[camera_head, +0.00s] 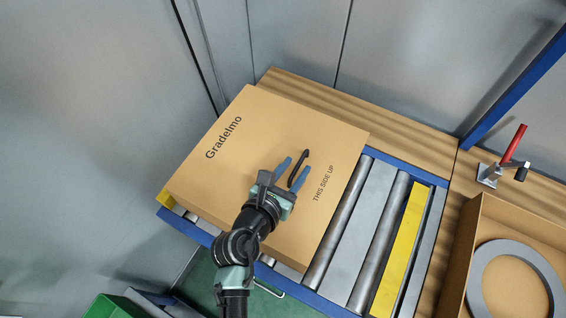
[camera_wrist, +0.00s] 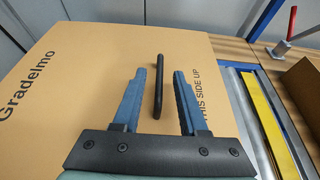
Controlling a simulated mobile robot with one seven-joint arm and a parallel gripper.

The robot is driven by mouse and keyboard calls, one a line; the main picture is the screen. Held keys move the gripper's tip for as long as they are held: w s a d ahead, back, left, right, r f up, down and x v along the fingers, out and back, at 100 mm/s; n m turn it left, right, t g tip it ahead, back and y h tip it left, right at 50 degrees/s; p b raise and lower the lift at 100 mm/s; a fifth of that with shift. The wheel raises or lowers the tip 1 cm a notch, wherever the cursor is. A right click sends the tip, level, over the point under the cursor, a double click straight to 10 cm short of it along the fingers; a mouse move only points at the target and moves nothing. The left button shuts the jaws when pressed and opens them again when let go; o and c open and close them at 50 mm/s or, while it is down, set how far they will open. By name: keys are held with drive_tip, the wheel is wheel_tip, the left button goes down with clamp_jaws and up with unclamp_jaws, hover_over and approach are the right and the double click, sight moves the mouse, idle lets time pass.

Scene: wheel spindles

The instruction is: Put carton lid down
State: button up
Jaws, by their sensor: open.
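The carton lid (camera_head: 240,130) is a flat brown cardboard top printed "Gradelmo" and "THIS SIDE UP". It lies on the carton on the roller conveyor. A black handle (camera_head: 299,167) stands on the lid; it also shows in the wrist view (camera_wrist: 159,85). My gripper (camera_head: 292,168) is over the lid with its two blue fingers apart. No contact with the handle shows. The carton walls below the lid are mostly hidden.
The roller conveyor (camera_head: 345,225) has a blue frame and a yellow strip (camera_head: 401,245), bare to the right of the carton. An open cardboard box (camera_head: 470,225) with a grey ring (camera_head: 488,285) stands at right. A red-handled clamp (camera_head: 513,145) stands behind it. Metal walls close the back.

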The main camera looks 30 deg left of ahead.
drive_tip(key=v, duration=0.6)
drive_tip(key=w+d+r+m+t, duration=0.2)
drive_tip(key=w+r+m, duration=0.2)
drive_tip(key=r+m, duration=0.5)
drive_tip(key=w+d+r+m+t, duration=0.2)
drive_tip(key=w+r+m, duration=0.2)
drive_tip(key=r, duration=0.8)
drive_tip(key=w+d+r+m+t, duration=0.2)
drive_tip(key=w+r+m, duration=0.2)
drive_tip(key=r+m, duration=0.5)
drive_tip(key=s+d+r+m+t, duration=0.2)
drive_tip(key=s+r+m, duration=0.1)
drive_tip(key=r, duration=0.6)
drive_tip(key=s+d+r+m+t, duration=0.2)
drive_tip(key=r+m, duration=0.4)
drive_tip(key=r, duration=0.4)
drive_tip(key=s+d+r+m+t, duration=0.3)
drive_tip(key=s+r, duration=0.3)
drive_tip(key=r, duration=0.3)
drive_tip(key=shift+s+r+m+t, duration=0.15)
drive_tip(key=shift+r+m+t, duration=0.25)
drive_tip(key=shift+m, duration=0.4)
